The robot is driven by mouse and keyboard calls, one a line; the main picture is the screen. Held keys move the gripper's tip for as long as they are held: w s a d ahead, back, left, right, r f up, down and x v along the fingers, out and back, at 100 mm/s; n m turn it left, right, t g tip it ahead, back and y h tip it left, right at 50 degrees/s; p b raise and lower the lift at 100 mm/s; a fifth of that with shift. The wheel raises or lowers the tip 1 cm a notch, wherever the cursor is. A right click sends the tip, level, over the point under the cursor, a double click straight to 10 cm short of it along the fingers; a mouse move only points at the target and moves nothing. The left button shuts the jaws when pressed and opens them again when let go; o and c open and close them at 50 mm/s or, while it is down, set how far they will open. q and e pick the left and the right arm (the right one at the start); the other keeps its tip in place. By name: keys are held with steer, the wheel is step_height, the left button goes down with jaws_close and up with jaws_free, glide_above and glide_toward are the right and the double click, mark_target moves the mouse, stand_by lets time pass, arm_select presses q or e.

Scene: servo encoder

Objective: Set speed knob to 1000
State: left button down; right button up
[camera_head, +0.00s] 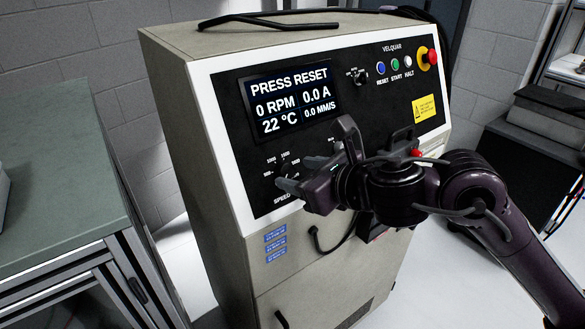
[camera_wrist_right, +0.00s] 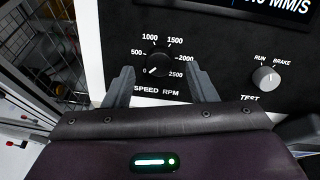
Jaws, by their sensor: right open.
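My right gripper (camera_wrist_right: 161,70) is open, with one finger on each side of the knob in the wrist view. I cannot tell whether the fingers touch it. In the head view my right gripper (camera_head: 299,174) is in front of the speed dial and hides most of it. The display (camera_head: 290,103) reads PRESS RESET and 0 RPM. My left gripper is not in view.
A test knob (camera_wrist_right: 266,77) marked RUN and BRAKE is right of the speed knob. A grey-green bench (camera_head: 60,190) stands left.

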mark_target(285, 171)
steer(key=shift+x, duration=1.35)
steer(key=c, duration=1)
steer(key=shift+m, duration=0.3)
